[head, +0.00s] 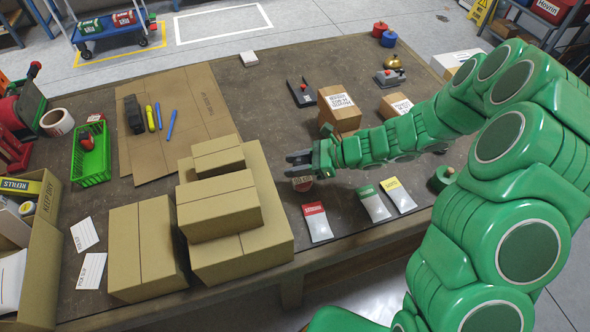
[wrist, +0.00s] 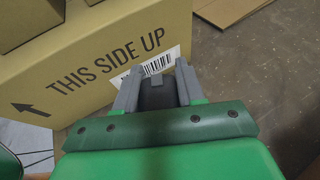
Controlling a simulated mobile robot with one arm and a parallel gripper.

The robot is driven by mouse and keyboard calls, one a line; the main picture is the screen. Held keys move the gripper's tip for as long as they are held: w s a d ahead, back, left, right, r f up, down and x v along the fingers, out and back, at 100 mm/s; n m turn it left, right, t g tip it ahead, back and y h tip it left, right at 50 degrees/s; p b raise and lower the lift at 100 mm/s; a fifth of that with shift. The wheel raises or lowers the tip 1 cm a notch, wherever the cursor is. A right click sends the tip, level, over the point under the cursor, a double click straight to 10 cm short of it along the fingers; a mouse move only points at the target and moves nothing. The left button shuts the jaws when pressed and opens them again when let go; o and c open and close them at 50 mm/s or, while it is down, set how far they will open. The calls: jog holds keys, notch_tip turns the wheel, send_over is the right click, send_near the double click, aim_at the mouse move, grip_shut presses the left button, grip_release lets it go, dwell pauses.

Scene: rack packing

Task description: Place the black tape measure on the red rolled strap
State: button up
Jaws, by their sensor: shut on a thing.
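My gripper (head: 299,157) is out over the table, right of the stacked cardboard boxes. In the wrist view, its two grey fingers (wrist: 155,88) are closed on a dark, rounded thing, which looks like the black tape measure (wrist: 157,99). The gripper hides much of it. A small reddish-brown thing with a pale label (head: 302,184) sits on the table just below the gripper in the head view. It may be the red rolled strap, but its shape is partly covered. I cannot tell the height of the gripper above it.
The stacked cardboard boxes (head: 240,255) stand close on the left; one fills the wrist view's upper left. Red, green and yellow packets (head: 372,203) lie at the front right. A labelled carton (head: 339,112) stands behind.

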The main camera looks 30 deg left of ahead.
jog(key=shift+w+a+f, duration=0.25)
jog(key=shift+w+f, duration=0.05)
jog(key=shift+f, duration=1.65)
jog(key=shift+f, duration=0.1)
jog(key=o, duration=1.2)
jog(key=shift+c, duration=0.2)
jog(key=shift+r, duration=0.2)
jog(key=v, duration=1.2)
jog(key=shift+s, duration=0.1)
